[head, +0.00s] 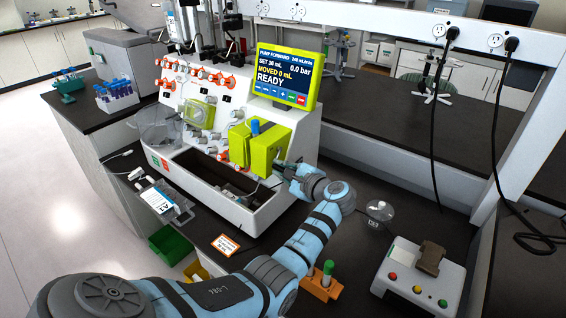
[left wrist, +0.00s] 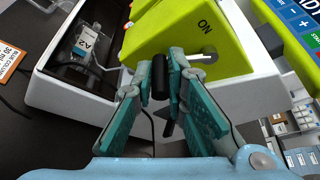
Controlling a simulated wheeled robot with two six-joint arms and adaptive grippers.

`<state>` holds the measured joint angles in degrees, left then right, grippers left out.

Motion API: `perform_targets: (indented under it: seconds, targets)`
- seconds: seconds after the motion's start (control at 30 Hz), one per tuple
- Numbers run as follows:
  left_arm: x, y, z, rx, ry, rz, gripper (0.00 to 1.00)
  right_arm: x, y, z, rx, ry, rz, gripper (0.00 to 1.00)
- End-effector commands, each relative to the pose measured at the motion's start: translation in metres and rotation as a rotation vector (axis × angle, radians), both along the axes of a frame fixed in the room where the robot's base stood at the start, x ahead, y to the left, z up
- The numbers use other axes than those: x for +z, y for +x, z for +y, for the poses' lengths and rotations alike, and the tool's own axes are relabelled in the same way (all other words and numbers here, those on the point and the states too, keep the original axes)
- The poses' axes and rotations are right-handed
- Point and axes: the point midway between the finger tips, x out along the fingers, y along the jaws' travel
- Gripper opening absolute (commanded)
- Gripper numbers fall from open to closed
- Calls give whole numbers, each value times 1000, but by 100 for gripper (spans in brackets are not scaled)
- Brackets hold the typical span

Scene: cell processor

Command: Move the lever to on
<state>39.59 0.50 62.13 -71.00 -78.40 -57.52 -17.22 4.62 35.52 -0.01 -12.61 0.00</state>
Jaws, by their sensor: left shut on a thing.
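The lever has a black cylindrical grip (left wrist: 160,77) and shows in the left wrist view. A metal rod (left wrist: 203,58) comes out of a yellow-green housing (left wrist: 165,38) beside the grip. The word ON is printed on the housing face above the rod. My left gripper (head: 283,171) is shut on the lever grip, with one finger on each side of it. In the head view, the yellow-green housing (head: 264,150) stands at the front right of the white machine (head: 295,143), and my gripper hides most of the lever. My right gripper is not in view.
A screen (head: 286,76) on the machine reads READY. An open trough (head: 215,180) runs along the machine's front. A small flask (head: 380,211) and a control box with coloured buttons (head: 420,275) stand to the right. An orange holder (head: 321,287) is near my forearm.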

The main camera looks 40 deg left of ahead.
Motion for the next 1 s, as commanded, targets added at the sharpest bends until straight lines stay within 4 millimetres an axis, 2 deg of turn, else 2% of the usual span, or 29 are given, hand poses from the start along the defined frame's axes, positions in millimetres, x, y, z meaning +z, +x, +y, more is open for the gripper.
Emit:
perform_targets:
  seconds: [0.03, 0.2, 0.33, 0.5, 0.73, 1.0]
  targets:
    - [9, -2, -1, -1, -6, 40, 0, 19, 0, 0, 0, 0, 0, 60]
    - [16, -6, -1, 1, -8, 192, 0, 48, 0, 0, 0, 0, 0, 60]
    - [20, -9, -1, 2, -11, 316, 0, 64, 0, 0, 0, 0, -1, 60]
    - [26, -10, -1, 1, -13, 475, 0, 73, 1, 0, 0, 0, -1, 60]
    - [31, -11, -1, 0, -17, 689, 0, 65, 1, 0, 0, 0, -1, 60]
    - [36, -9, -1, 0, -21, 909, 0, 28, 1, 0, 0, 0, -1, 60]
